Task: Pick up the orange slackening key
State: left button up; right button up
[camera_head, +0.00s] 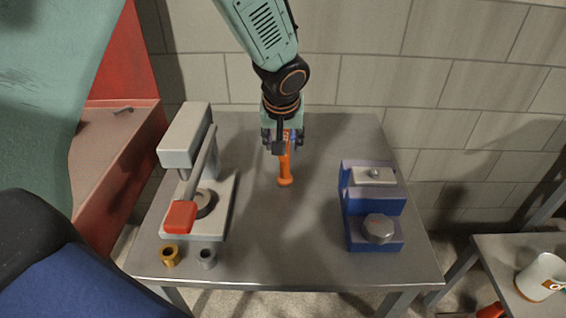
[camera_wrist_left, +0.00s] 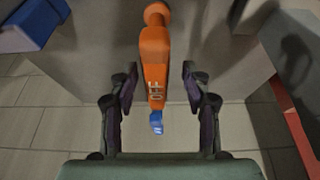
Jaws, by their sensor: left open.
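The orange slackening key (camera_head: 285,172) is near the middle of the grey metal table, with its round-ended handle toward the front. The wrist view shows the key (camera_wrist_left: 155,60) with pale lettering on its body and a blue tip. My left gripper (camera_head: 284,140) reaches down from the top of the head view over the key's far end. In the wrist view my left gripper (camera_wrist_left: 158,82) is open, one finger on each side of the key, with gaps on both sides. The gripper hides the key's far end in the head view. My right gripper is not in view.
A pale press with a red-handled lever (camera_head: 181,216) stands at the table's left, with a brass bushing (camera_head: 170,256) and grey bushing (camera_head: 207,259) in front. A blue fixture (camera_head: 357,205) stands at the right. The front middle of the table (camera_head: 285,245) is clear. A block wall stands behind.

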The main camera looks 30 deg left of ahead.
pick_arm(q)
jog(key=shift+w+d+f, duration=0.1)
jog(key=shift+w+f, duration=0.35)
jog(key=shift+f, duration=0.2)
jog(key=shift+w+d+f, duration=0.1)
jog(key=shift+w+f, duration=0.35)
jog(key=shift+f, duration=0.15)
jog(key=shift+a+f, duration=0.1)
jog(key=shift+f, duration=0.2)
jog(key=shift+s+a, duration=0.25)
jog(key=shift+a, duration=0.1)
jog(key=shift+w+d+f, duration=0.15)
jog(key=shift+w+d, duration=0.1)
jog(key=shift+w, duration=0.15)
jog(key=c, duration=0.4)
jog(key=shift+s+a, duration=0.2)
jog(key=shift+s, duration=0.1)
jog(key=c, duration=0.4)
jog(key=shift+c, duration=0.8)
jog(key=shift+w+d, duration=0.15)
jog(key=shift+w, duration=0.05)
grip_shut()
